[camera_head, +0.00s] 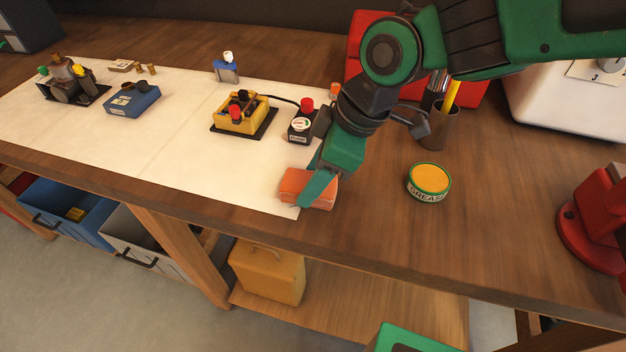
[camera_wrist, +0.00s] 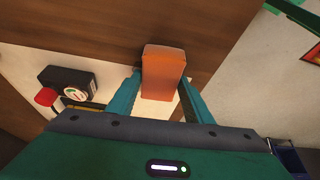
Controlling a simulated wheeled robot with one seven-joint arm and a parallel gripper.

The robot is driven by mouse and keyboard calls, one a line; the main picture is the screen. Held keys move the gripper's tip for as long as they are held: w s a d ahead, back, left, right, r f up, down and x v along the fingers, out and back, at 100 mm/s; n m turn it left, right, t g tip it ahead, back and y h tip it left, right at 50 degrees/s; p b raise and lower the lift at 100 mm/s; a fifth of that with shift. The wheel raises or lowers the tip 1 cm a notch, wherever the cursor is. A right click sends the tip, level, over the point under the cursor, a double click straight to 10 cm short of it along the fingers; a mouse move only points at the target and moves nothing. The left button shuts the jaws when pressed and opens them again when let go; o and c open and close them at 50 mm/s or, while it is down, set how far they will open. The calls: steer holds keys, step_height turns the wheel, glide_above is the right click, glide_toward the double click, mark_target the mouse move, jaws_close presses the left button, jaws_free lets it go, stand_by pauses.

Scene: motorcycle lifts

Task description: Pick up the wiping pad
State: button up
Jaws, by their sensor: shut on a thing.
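The wiping pad (camera_head: 303,188) is an orange block at the front right corner of the white sheet (camera_head: 190,150) on the wooden bench. My gripper (camera_head: 316,190) is green and reaches down over it, with a finger across the pad's near side. In the wrist view the orange pad (camera_wrist: 163,75) lies between the two green fingertips of my gripper (camera_wrist: 160,98), which are shut on it. Part of the pad is hidden by the finger in the head view. I cannot tell whether the pad touches the bench or is slightly above it.
A black box with a red knob (camera_head: 302,125) stands close behind my gripper. A grease tin (camera_head: 430,180) and a pen cup (camera_head: 436,128) are to the right. A yellow tray (camera_head: 240,118) and a blue box (camera_head: 132,100) stand left. The bench front edge (camera_head: 330,240) is near.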

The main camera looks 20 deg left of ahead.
steer(key=shift+r, duration=0.15)
steer(key=shift+r, duration=0.3)
steer(key=r, duration=0.4)
steer(key=shift+s+a+r, duration=0.15)
steer(key=shift+s+a, duration=0.05)
steer(key=shift+s, duration=0.1)
steer(key=s+a+r, duration=0.6)
steer(key=s, duration=0.2)
steer(key=shift+s+a+r, duration=0.15)
steer(key=shift+s+a, duration=0.1)
steer(key=shift+s, duration=0.15)
